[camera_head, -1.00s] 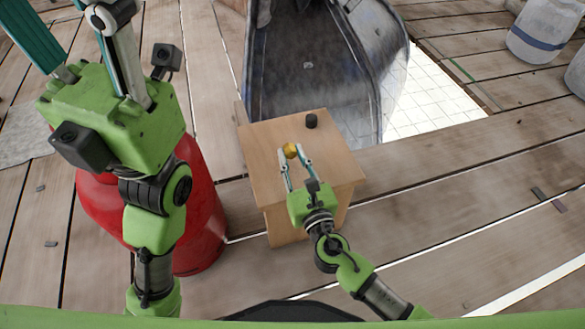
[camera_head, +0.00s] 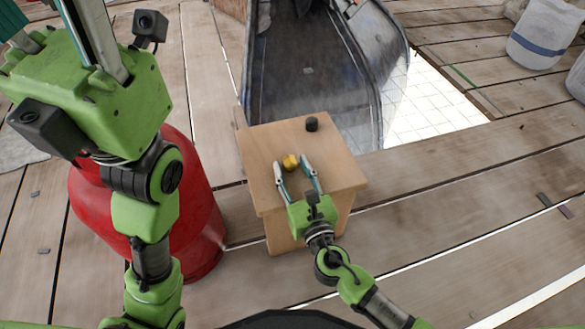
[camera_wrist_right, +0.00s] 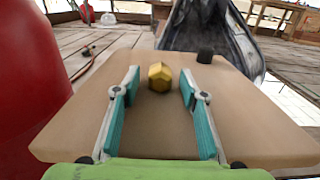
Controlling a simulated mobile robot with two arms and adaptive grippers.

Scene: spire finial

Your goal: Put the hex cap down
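The hex cap (camera_head: 290,161), a small gold hexagonal piece, rests on the light wooden table (camera_head: 262,140). In the right wrist view the hex cap (camera_wrist_right: 160,76) sits between the two spread fingertips, with a gap on each side. My right gripper (camera_head: 293,166) is open and empty, low over the table top, its fingers pointing to the far side. My left gripper (camera_head: 90,75) is raised at the upper left, and its fingers run out of the top of the picture, so their tips are hidden.
A small black cylinder (camera_head: 311,124) stands near the table's far edge. A red rounded container (camera_head: 200,215) is left of the table, below my left arm. A dark chute (camera_head: 305,75) lies behind the table. White buckets (camera_head: 540,35) are at the far right. The table's right side is clear.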

